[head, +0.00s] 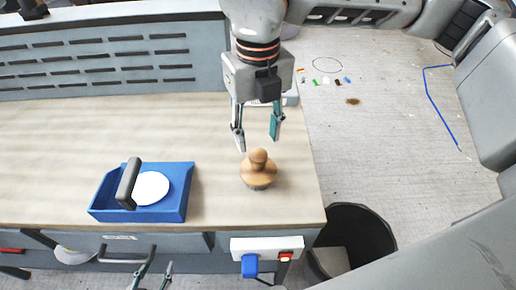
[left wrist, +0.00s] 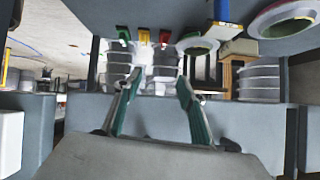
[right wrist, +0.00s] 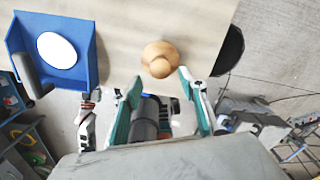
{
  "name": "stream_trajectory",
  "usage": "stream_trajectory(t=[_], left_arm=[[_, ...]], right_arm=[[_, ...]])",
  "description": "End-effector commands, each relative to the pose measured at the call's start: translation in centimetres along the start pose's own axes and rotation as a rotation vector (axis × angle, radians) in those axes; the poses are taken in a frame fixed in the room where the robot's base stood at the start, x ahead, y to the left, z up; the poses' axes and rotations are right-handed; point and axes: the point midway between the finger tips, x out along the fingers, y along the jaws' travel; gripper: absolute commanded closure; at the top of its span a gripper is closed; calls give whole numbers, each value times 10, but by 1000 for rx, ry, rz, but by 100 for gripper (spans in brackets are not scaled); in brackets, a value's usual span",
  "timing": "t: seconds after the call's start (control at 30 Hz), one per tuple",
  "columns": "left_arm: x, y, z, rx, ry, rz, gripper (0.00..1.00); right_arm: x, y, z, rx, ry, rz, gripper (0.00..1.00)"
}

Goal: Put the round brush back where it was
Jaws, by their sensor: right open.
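The round brush (head: 258,177), with a wooden knob and a round wooden body, stands knob up on the wooden bench top near its right end. My right gripper (head: 257,142) is open and empty, pointing down just behind and above the brush, apart from it. In the right wrist view the brush (right wrist: 160,57) lies just beyond the open fingertips (right wrist: 160,76). My left gripper (head: 153,265) is open and empty, low in front of the bench; the left wrist view shows its spread fingers (left wrist: 159,78). No marked spot for the brush can be made out.
A blue tray (head: 181,207) with a dark handle and a white disc stands on the bench left of the brush. A slotted grey panel (head: 100,65) rises at the back. A black bin (head: 368,235) stands beyond the bench's right end. Bench space between tray and brush is clear.

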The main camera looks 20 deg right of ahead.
Motion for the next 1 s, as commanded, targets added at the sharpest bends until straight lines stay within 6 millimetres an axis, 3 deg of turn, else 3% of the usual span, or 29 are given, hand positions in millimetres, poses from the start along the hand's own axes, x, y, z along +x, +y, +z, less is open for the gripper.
stream_trajectory(t=[0.1,0.3,1.0], left_arm=[[1,0,3,0,-3,0,60],[1,1,4,0,-4,1,60],[2,0,1,0,1,-1,60]], right_arm=[[-21,0,1,1,-3,0,58],[-41,0,0,0,-1,-1,58],[-44,0,0,0,1,0,58]])
